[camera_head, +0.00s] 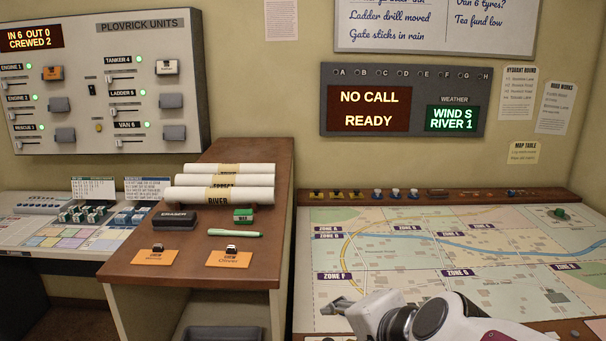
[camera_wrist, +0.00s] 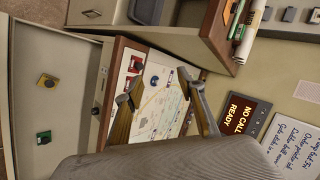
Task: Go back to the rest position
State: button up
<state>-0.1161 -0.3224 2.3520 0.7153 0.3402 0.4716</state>
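My gripper (camera_head: 342,306) shows at the bottom of the head view, over the front left of the map table (camera_head: 375,213). My white and dark arm reaches in from the bottom right. In the wrist view the two fingers of my gripper (camera_wrist: 162,92) stand well apart with nothing between them, so it is open and empty. The map lies beyond the fingers there. Whether the fingertips touch the map cannot be told.
A wooden-topped desk (camera_head: 135,262) stands left of the map, holding rolled charts (camera_head: 225,181), a black eraser (camera_head: 175,219), a green pen (camera_head: 235,232) and two orange cards. Small pieces line the map's back ledge. A green piece (camera_head: 560,213) sits at the map's far right.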

jog(key=s+d+f+n+g+h, duration=0.1)
jog(key=s+d+f+n+h, duration=0.1)
jog(key=s+d+n, duration=0.3)
jog(key=s+d+f+n+g+h, duration=0.2)
jog(key=s+d+n, duration=0.3)
jog(key=s, duration=0.9)
jog(key=shift+s+d+f+n+g, duration=0.15)
jog(key=shift+d+n+g, duration=0.15)
jog(key=shift+d+n, duration=0.1)
